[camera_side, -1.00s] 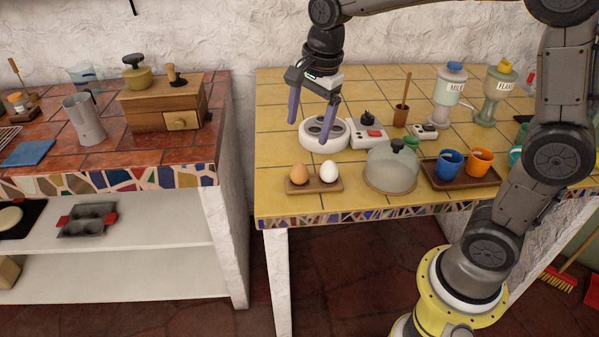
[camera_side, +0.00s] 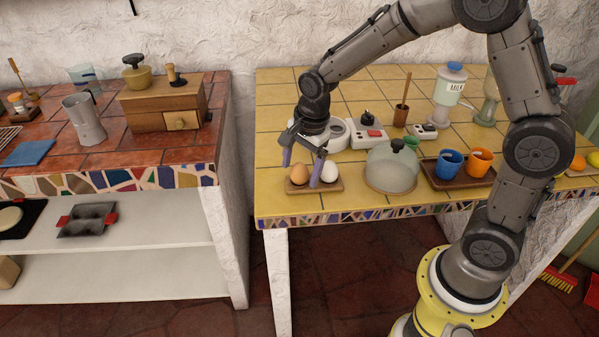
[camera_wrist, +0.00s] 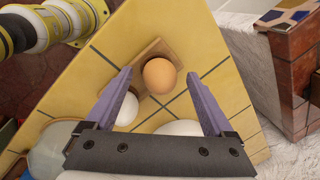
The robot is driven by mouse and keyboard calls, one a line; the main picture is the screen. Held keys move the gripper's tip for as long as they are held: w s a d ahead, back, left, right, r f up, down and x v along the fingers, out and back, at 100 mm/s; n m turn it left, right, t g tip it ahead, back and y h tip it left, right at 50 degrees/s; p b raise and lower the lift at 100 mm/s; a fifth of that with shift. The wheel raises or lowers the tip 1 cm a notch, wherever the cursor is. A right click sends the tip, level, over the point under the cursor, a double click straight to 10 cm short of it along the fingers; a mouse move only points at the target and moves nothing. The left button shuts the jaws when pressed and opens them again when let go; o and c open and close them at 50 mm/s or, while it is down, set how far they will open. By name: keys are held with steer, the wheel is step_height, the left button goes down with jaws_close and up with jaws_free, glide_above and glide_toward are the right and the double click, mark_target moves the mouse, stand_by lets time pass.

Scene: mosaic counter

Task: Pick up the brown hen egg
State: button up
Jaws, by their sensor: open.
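The brown hen egg (camera_side: 299,174) sits on the left part of a small wooden tray (camera_side: 336,188) near the front edge of the yellow counter. A white egg (camera_side: 330,172) sits beside it on the right. My gripper (camera_side: 300,175) is open and empty, low over the tray with its purple fingers pointing down. In the side view one finger shows left of the brown egg and the other partly in front of the white egg. In the wrist view the brown egg (camera_wrist: 159,76) lies between and beyond the fingertips (camera_wrist: 161,80), and the left finger is close to the white egg (camera_wrist: 127,109).
A glass dome (camera_side: 391,172) stands right of the egg tray. A white appliance with a red part (camera_side: 369,136) stands behind. Blue (camera_side: 449,162) and orange (camera_side: 479,161) cups sit on a dark tray. A gap separates the brown-red counter (camera_side: 120,140) on the left.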

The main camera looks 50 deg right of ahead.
steer(key=shift+f, duration=0.1)
steer(key=shift+c, duration=0.2)
steer(key=c, duration=1)
steer(key=shift+c, duration=0.2)
